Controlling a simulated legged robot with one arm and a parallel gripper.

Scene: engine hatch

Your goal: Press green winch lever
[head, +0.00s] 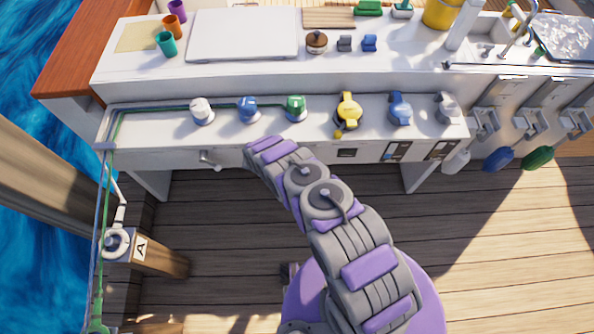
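A green-topped fitting (295,107), likely the green winch lever, stands on the white ledge (320,125) in the head view, third in a row after a white one (201,110) and a blue one (247,108). My arm reaches up from the bottom of the view. My gripper (264,150) is at the ledge's front edge, below and left of the green fitting and apart from it in the picture. I see it from behind, so its fingers are hidden and I cannot tell whether it is open. Nothing held shows.
A yellow fitting (348,109), a blue one (400,109) and a grey one (447,107) stand further right. A crank-like handle (208,160) sticks out of the front panel. White, blue and green (538,158) hanging pieces are at right. Cups and a sink lie behind.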

